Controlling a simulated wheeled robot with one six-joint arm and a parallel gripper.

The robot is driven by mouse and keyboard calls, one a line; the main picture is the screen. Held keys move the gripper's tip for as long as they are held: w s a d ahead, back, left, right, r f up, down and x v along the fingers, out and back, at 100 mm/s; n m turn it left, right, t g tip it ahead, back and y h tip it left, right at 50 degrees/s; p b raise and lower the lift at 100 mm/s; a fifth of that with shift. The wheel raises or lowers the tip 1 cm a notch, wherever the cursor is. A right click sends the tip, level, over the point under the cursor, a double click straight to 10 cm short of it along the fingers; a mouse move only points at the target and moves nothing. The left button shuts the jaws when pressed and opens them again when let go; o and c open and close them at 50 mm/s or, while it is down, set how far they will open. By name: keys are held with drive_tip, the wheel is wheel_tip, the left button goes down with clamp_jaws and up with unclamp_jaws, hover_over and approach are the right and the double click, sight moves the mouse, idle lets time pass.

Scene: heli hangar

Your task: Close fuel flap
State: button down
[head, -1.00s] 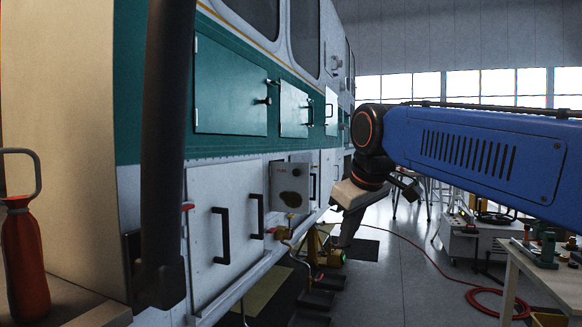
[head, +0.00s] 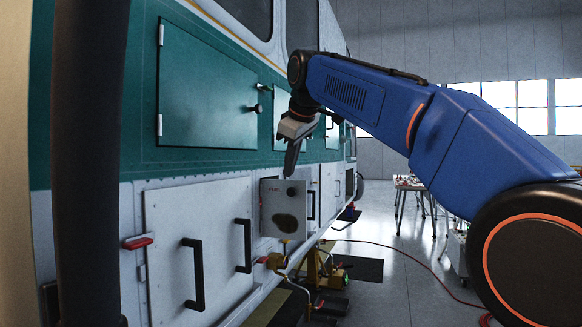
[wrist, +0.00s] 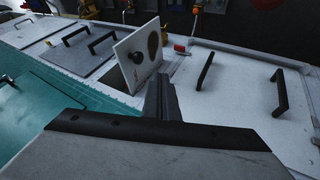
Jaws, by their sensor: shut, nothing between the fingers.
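The fuel flap (head: 270,222) is a small light-grey panel with a red FUEL label, a dark knob and a dark oval patch. It stands open, swung out from the helicopter's lower side. In the wrist view the flap (wrist: 127,45) stands up from the hull, its black knob near the middle, beside a partly visible opening (wrist: 182,66). My gripper (head: 289,174) is shut and empty, pointing down just above the flap's top edge in the head view.
A white lower door (head: 217,271) with two black handles lies left of the flap. A green hatch (head: 208,90) is above it. A red fitting (head: 137,243) sticks out at the left.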

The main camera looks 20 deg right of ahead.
sight(291, 185)
drive_tip(key=w+f, duration=0.2)
drive_tip(key=w+d+f, duration=0.1)
drive_tip(key=w+f, duration=0.1)
drive_tip(key=w, duration=0.1)
drive_tip(key=w+d+f, duration=0.1)
drive_tip(key=w+f, duration=0.1)
drive_tip(key=shift+w+f, duration=0.15)
drive_tip(key=shift+w, duration=0.15)
drive_tip(key=shift+d, duration=0.15)
